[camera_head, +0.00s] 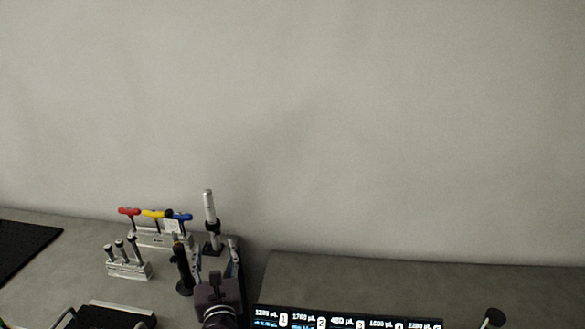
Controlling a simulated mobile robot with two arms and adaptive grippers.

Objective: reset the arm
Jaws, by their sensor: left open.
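My left gripper (208,254) shows low in the head view, left of the middle, with its dark wrist (218,296) below it. Its two fingers point away over the bench and stand apart, with nothing visible held between them. A silver post in a black holder (210,208) stands behind the fingers. I cannot tell the exact gap between post and fingers. My right gripper does not show.
A rack (160,238) holds red, yellow and blue T-handle tools. A smaller silver block (129,270) holds several upright tools. A black board (22,250) lies at left. A lit display (345,319) with µL values is at the bottom. The right worktop (400,283) is largely clear.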

